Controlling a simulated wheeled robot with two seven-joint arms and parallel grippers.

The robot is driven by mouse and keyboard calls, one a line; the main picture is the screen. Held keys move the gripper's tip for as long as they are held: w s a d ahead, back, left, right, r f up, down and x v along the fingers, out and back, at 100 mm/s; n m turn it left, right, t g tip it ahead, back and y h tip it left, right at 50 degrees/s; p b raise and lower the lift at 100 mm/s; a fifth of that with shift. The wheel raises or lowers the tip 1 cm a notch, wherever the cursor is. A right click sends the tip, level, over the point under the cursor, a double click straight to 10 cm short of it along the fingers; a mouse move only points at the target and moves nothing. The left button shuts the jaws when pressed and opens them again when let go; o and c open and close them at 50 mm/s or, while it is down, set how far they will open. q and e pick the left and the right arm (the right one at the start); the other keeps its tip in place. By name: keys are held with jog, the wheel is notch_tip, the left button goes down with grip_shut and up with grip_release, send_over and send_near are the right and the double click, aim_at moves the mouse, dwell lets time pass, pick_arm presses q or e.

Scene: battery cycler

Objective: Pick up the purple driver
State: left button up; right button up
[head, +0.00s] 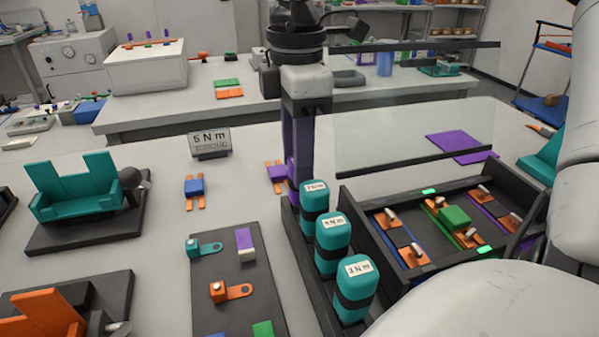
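My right gripper (303,182) points straight down at the far end of the dark driver rack, its pale palm and dark wrist above. The purple driver (292,174) shows only as a narrow purple patch at the fingers, at the rack's back end; most of it is hidden. The fingers are at the driver, but I cannot tell whether they are closed on it. Three teal drivers (333,243) with white labels stand upright in the rack, in a row towards me. My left gripper is not in view.
A dark tray (364,212) with coloured parts lies right of the rack. A clear panel (400,135) hangs above it. A small sign (210,143) and a purple block (277,172) on orange strips are left of the gripper. A dark board (215,268) lies left of the rack.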

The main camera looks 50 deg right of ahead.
jog(key=f, duration=0.2)
jog(key=shift+s+d+f, duration=0.2)
jog(key=shift+d+f, duration=0.05)
jog(key=shift+f, duration=0.15)
jog(key=shift+w+f, duration=0.1)
jog(key=shift+f, duration=0.35)
grip_shut()
notch_tip(320, 180, up, 18)
jog(key=p, duration=0.1)
